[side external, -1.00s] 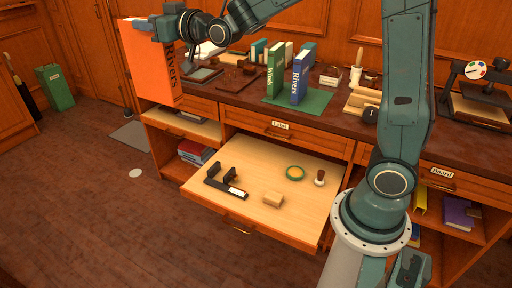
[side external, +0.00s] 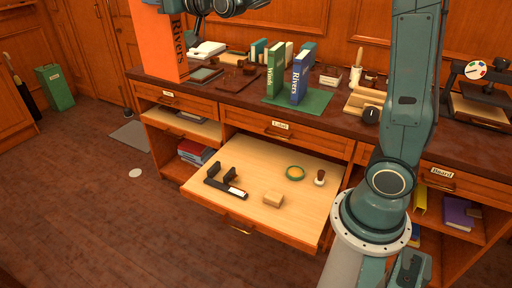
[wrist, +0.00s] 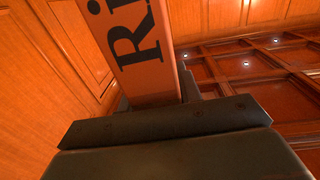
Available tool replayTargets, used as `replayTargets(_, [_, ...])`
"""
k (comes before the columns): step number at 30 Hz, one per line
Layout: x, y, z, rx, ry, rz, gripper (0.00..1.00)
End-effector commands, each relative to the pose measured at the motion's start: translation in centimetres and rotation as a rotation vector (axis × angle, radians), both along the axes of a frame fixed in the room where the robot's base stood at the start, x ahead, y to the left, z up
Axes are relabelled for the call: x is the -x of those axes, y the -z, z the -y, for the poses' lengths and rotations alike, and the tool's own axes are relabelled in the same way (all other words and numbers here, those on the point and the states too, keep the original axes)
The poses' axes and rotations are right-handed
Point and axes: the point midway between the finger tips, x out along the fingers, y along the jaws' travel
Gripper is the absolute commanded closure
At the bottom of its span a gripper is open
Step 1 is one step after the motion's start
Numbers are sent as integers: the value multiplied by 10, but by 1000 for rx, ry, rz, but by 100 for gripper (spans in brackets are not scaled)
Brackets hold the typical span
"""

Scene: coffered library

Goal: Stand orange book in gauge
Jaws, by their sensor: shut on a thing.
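The orange book (side external: 157,45), lettered "Rivers", hangs upright in the air at the upper left of the side view, its top cut off by the frame. My gripper (side external: 188,6) is shut on it near the top edge of the frame. In the wrist view the orange book (wrist: 140,50) shows between the dark fingers of my gripper (wrist: 160,108); its far parts are hidden. A dark bracket with two uprights (side external: 222,177), which looks like the gauge, lies on the pulled-out board (side external: 260,222), well below and right of the book. Nothing stands between its uprights.
The board also holds a wooden block (side external: 273,198), a green ring (side external: 295,173) and a small stamp (side external: 320,177). Green (side external: 275,72) and blue (side external: 300,77) books stand on a green mat (side external: 314,101) on the desk. The floor at left is mostly clear.

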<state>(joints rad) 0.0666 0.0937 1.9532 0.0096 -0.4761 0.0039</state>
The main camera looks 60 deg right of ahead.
Motion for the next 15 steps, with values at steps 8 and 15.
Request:
replayTargets(8, [2,-3,47,1,89,8,100])
replayTargets(15, [9,-3,103,2,195,8,100])
